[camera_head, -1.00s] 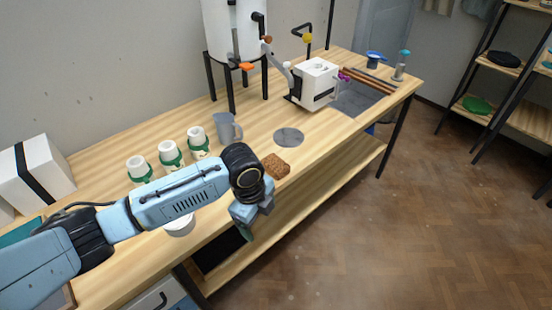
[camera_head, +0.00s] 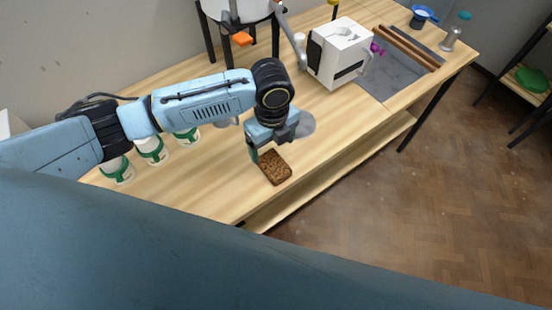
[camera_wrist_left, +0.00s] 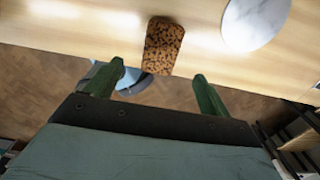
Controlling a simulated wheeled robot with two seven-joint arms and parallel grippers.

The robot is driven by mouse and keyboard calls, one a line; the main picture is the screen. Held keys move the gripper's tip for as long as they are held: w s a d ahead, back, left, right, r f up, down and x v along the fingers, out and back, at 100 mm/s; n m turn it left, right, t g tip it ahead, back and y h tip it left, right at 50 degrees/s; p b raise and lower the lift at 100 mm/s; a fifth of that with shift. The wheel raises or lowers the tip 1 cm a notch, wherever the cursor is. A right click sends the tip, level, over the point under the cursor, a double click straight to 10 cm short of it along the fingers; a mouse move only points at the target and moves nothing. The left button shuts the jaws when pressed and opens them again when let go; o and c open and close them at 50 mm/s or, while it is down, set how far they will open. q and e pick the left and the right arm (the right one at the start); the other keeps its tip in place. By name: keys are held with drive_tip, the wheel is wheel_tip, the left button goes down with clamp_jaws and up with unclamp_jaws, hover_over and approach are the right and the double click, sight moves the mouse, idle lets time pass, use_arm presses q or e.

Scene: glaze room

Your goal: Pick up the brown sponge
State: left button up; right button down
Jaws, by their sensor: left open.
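The brown sponge (camera_head: 276,168) lies flat on the wooden table near its front edge. It also shows in the left wrist view (camera_wrist_left: 162,46), at the top middle, beyond the fingertips and between their lines. My left gripper (camera_head: 256,150) is just behind and above the sponge in the head view, pointing down. In the left wrist view its two green fingers (camera_wrist_left: 158,82) are spread apart with nothing between them. I cannot tell from the head view whether a finger touches the sponge. My right gripper is not in view.
A grey round disc (camera_head: 303,125) lies close behind the sponge. White bottles with green bands (camera_head: 152,149) stand to the left, partly behind my arm. A white boxy machine (camera_head: 340,52) stands farther back. The table (camera_head: 215,185) is bare left of the sponge.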

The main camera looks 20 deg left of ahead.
use_arm(q)
hover_over(274, 164)
wheel_tip(274, 164, down, 4)
drive_tip(key=shift+a+f, duration=0.1)
drive_tip(key=shift+f, duration=0.25)
wheel_tip(274, 164, down, 4)
drive_tip(key=shift+f+b, duration=0.15)
drive_tip(key=shift+b, duration=0.25)
drive_tip(key=shift+f, duration=0.45)
drive_tip(key=c, duration=1.1)
drive_tip(key=shift+o, duration=0.2)
wheel_tip(274, 164, up, 10)
drive_tip(key=shift+r+p, duration=0.1)
drive_tip(key=shift+p, duration=0.5)
drive_tip(key=o, duration=0.4)
drive_tip(key=c, duration=0.3)
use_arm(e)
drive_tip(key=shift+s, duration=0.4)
